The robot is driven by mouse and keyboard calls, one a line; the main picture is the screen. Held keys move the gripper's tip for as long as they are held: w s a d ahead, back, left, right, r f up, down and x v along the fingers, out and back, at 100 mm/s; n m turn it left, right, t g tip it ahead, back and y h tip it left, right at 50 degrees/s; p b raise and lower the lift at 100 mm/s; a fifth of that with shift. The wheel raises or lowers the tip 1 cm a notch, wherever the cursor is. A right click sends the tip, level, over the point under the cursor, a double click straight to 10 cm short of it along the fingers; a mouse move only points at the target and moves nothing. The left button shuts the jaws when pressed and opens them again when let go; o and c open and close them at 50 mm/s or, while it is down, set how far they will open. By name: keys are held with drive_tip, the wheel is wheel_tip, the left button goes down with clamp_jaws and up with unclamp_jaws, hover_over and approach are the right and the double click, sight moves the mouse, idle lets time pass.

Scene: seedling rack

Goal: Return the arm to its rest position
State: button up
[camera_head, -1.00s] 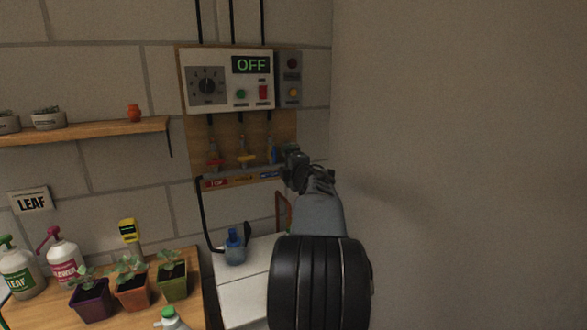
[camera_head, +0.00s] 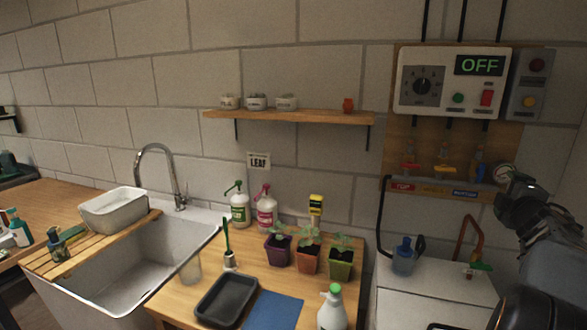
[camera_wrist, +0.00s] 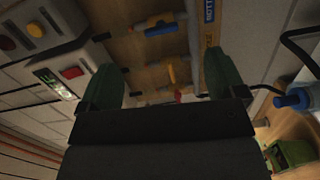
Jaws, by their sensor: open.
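My arm reaches in from the right edge of the head view, and my gripper (camera_head: 522,200) is just below and to the right of the valve board. In the wrist view my gripper (camera_wrist: 164,80) shows two dark green fingers spread wide apart, with nothing between them. Beyond the fingers are the board's valves, with a blue-handled valve (camera_wrist: 160,28) and a yellow-handled valve (camera_wrist: 171,73). The gripper appears apart from them. Part of my arm is cut off by the picture's edge.
A control box (camera_head: 452,82) reading OFF hangs above the valves. A blue-capped bottle (camera_head: 403,257) stands on the white cabinet (camera_head: 430,290). Seedlings in pots (camera_head: 308,257), a black tray (camera_head: 226,299) and a blue mat (camera_head: 273,310) are on the wooden bench, beside a sink (camera_head: 135,270).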

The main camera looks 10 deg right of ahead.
drive_tip(key=s+d+f+m+g+h, duration=0.3)
drive_tip(key=s+f+m+g, duration=0.15)
drive_tip(key=f+m, duration=0.2)
drive_tip(key=s+a+f+m+g+y+p, duration=0.1)
drive_tip(key=a+f+m+g+y, duration=0.2)
drive_tip(key=a, duration=0.4)
drive_tip(key=s+a+f+m+g+y+p, duration=0.1)
drive_tip(key=a+f+m+g, duration=0.2)
drive_tip(key=a+f+m, duration=0.3)
drive_tip(key=s+a+f+n+y+p, duration=0.1)
drive_tip(key=s+a+y, duration=0.1)
drive_tip(key=a, duration=0.8)
drive_tip(key=s+a+f+n+y+p, duration=0.1)
drive_tip(key=s+a+n+y, duration=0.1)
drive_tip(key=a, duration=0.9)
drive_tip(key=s+a+n+y+p, duration=0.1)
drive_tip(key=a+y, duration=0.3)
drive_tip(key=a, duration=0.7)
drive_tip(key=shift+s+a+f+n+g, duration=0.2)
drive_tip(key=shift+s+f+n+g, duration=0.15)
drive_tip(key=shift+s+f+g, duration=0.15)
drive_tip(key=shift+s+d+r, duration=0.1)
drive_tip(key=shift+r, duration=0.05)
drive_tip(key=shift+a, duration=0.2)
